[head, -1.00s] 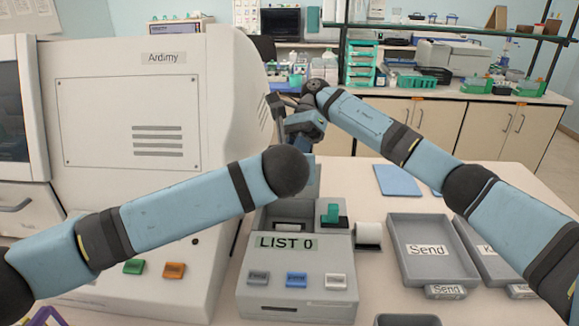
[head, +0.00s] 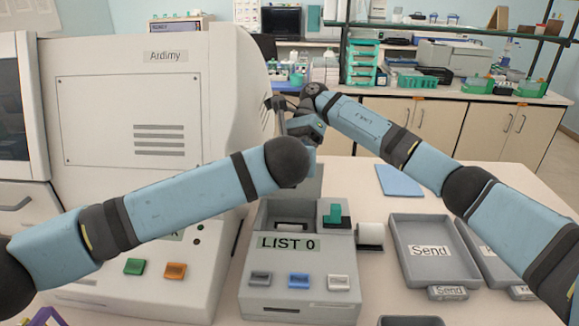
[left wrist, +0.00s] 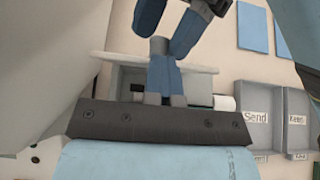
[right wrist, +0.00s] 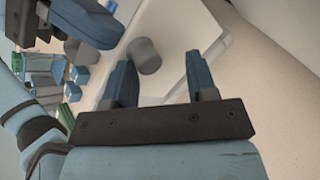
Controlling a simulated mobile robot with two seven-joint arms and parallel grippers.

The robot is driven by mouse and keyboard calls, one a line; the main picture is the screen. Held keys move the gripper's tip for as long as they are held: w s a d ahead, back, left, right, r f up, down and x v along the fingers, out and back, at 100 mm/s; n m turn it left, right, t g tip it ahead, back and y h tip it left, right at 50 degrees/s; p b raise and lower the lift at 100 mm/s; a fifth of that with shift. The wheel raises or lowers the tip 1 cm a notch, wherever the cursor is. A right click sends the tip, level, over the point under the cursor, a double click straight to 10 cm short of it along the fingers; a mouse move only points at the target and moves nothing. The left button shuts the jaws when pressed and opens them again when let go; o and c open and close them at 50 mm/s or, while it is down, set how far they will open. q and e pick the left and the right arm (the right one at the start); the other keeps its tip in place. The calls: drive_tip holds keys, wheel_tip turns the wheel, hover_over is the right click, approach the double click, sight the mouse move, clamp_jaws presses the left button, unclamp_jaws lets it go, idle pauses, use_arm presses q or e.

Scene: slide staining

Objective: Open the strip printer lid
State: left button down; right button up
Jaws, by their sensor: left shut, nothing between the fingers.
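The strip printer (head: 330,258), a grey box labelled "LIST 0", stands on the table with its rear bay uncovered. Its grey lid (head: 309,184) stands raised behind the bay, partly hidden by my left arm. In the left wrist view the lid (left wrist: 98,57) shows as a pale edge across the printer. My left gripper (left wrist: 165,102) is shut and empty, its fingertips overlapping the lid edge in that view; contact cannot be told. In the head view my left fingers are hidden. My right gripper (right wrist: 163,85) is open and empty, up behind the printer.
The large white "Ardimy" machine (head: 100,120) stands close on the left. A paper roll (head: 371,235) sits right of the printer, then a grey tray (head: 425,275) labelled "Send". A blue sheet (head: 398,181) lies behind the tray. My two arms nearly cross above the printer.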

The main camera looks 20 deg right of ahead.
use_arm(q)
drive_tip(key=v, duration=1.3)
use_arm(e)
drive_tip(key=v, duration=1.2)
